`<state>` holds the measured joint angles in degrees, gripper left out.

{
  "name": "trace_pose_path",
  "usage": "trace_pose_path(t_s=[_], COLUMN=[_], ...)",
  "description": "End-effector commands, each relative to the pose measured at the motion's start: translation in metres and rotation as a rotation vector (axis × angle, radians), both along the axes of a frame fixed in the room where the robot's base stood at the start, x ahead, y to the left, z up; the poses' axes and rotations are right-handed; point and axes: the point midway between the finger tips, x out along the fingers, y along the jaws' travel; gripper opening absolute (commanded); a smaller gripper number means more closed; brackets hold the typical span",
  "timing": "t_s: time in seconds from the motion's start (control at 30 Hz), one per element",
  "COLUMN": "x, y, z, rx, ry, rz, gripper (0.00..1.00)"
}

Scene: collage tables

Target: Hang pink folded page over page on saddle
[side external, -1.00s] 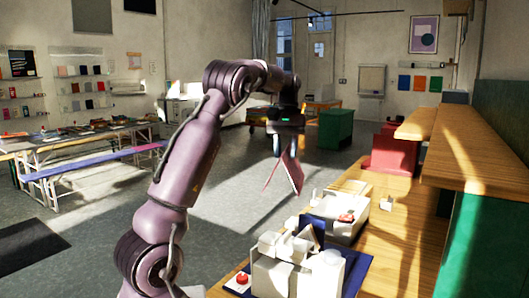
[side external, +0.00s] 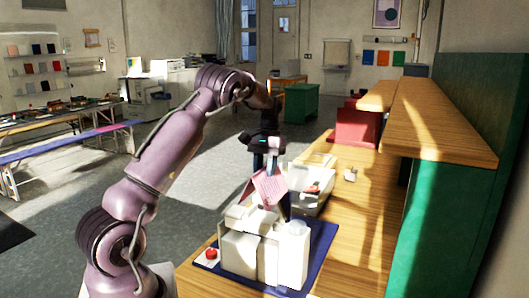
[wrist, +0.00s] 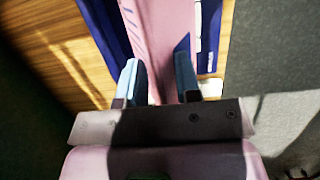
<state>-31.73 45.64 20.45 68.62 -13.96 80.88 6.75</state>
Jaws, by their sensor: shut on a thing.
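The pink folded page (side external: 268,187) is in my gripper (side external: 266,150), which is shut on its upper part. The page hangs tilted just above the white stitching device (side external: 245,255). In the wrist view the pink page (wrist: 168,35) runs up between the two fingertips (wrist: 158,82). Dark blue surfaces (wrist: 104,22) show on both sides of it. The saddle and the page on it are mostly hidden behind the pink page and the device in the side view, so I cannot tell whether the pink page touches them.
The device stands on a blue mat (side external: 322,240) on the wooden table, with a red knob (side external: 211,253) at its left front. A white tray (side external: 310,178) with a red item lies just behind. The table's right part is clear.

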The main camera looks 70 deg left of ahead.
Motion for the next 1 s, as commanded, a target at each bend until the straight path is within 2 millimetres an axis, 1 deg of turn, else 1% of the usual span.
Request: trace_pose_path(t_s=[0.27, 1.0], x=[0.0, -0.001], y=[0.0, 0.0], z=[-0.02, -0.094], rx=[-0.001, -0.001], ry=[0.001, 0.002], rz=[0.0, 0.001], gripper=[0.2, 0.19])
